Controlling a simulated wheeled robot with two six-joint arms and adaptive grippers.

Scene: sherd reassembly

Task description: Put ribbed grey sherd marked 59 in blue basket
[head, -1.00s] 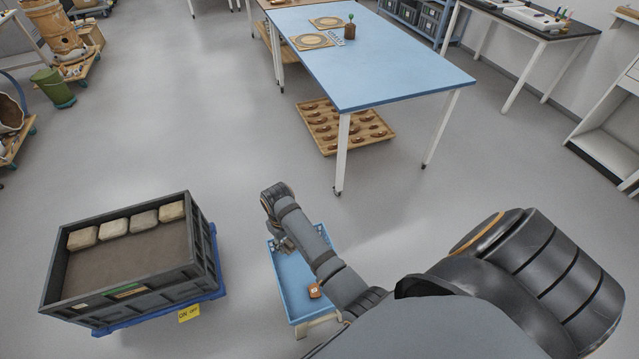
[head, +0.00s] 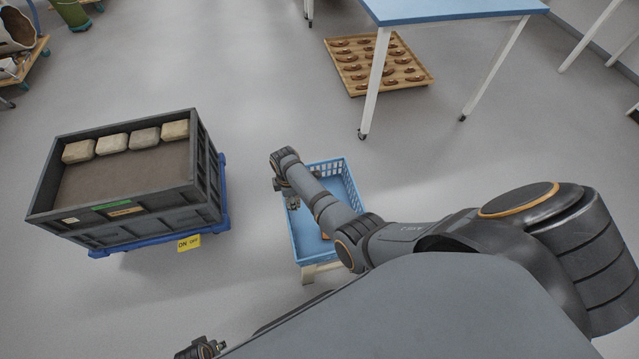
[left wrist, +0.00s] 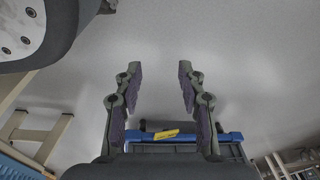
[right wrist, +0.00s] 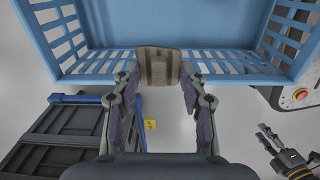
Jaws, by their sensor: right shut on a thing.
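The ribbed grey-brown sherd (right wrist: 158,66) is between the fingertips of my right gripper (right wrist: 160,76), which is shut on it. No mark 59 is readable. In the right wrist view it shows against the near wall of the blue basket (right wrist: 210,15). In the head view the blue basket (head: 345,166) is partly covered by my right arm, and my right gripper (head: 292,198) is at its left edge; the sherd cannot be made out there. My left gripper (left wrist: 160,78) is open and empty, and shows at the bottom of the head view (head: 205,349).
An orange-brown piece (head: 325,236) lies in the basket, mostly hidden by my arm. A dark grey crate (head: 140,212) with several pale blocks stands left, with a yellow ON/OFF tag (head: 189,242). A blue table (head: 450,10) and wooden tray (head: 377,64) are behind. Clear floor lies between.

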